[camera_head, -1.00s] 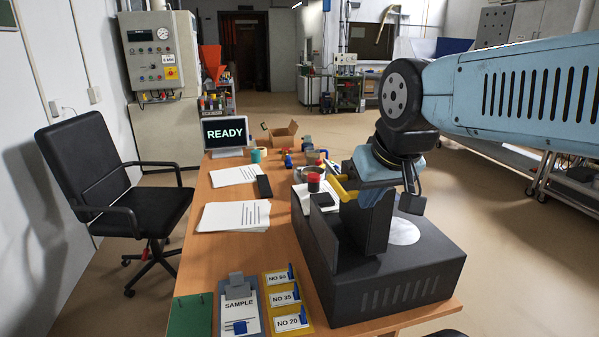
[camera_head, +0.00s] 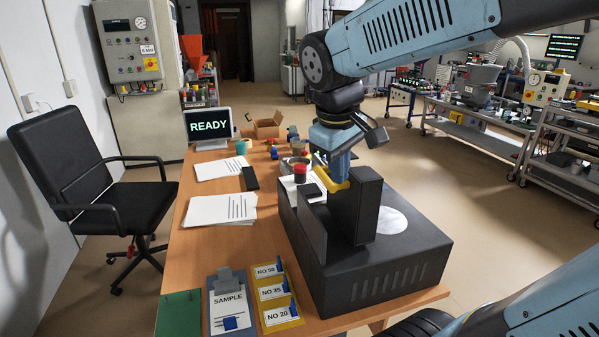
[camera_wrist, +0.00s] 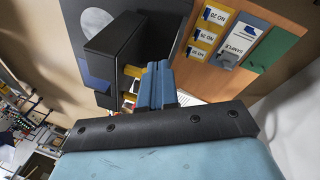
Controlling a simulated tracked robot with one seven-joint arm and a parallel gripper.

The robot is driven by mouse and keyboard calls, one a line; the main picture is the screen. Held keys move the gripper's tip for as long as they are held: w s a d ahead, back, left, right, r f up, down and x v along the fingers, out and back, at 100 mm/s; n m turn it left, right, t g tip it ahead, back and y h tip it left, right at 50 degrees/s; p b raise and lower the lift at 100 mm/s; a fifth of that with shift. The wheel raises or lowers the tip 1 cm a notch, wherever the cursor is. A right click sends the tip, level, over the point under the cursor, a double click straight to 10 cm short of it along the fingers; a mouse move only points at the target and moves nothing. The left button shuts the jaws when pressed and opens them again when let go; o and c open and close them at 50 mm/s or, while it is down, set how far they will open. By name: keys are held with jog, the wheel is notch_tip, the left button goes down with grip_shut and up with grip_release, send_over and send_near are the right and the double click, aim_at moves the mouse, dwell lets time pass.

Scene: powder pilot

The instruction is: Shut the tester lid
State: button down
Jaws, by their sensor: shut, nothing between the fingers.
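The tester (camera_head: 380,278) is a dark grey box on the near right of the desk. Its dark lid (camera_head: 367,208) stands upright, with a yellow handle (camera_head: 328,182) on its left side. A pale round disc (camera_head: 392,221) lies on the box top to the right of the lid. My gripper (camera_head: 335,172) is shut and empty, pointing down just behind the handle. In the wrist view my shut fingers (camera_wrist: 158,84) are beside the lid (camera_wrist: 125,45), close to the yellow handle (camera_wrist: 133,72). I cannot tell whether they touch it.
A red-topped jar (camera_head: 300,171) stands behind the tester. A clipboard (camera_head: 231,300) and a yellow card tray (camera_head: 278,292) lie to its left. A monitor (camera_head: 208,126) reads READY. A black chair (camera_head: 95,190) is left of the desk. The space above the disc is clear.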

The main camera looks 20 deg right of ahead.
jog(key=w+a+f+n+g+h, duration=0.2)
jog(key=w+a+f+n+h, duration=0.2)
jog(key=w+a+n+h, duration=0.85)
jog(key=shift+w+d+f+y, duration=0.5)
jog(key=shift+w+d+f, duration=0.3)
jog(key=shift+d, duration=1)
jog(key=shift+w+d+f+y, duration=0.45)
jog(key=shift+w+d+f, duration=0.4)
jog(key=shift+d, duration=1)
jog(key=shift+w+d+f+y, duration=0.5)
jog(key=shift+w+d+f, duration=0.3)
jog(key=shift+d, duration=1)
jog(key=shift+r, duration=0.15)
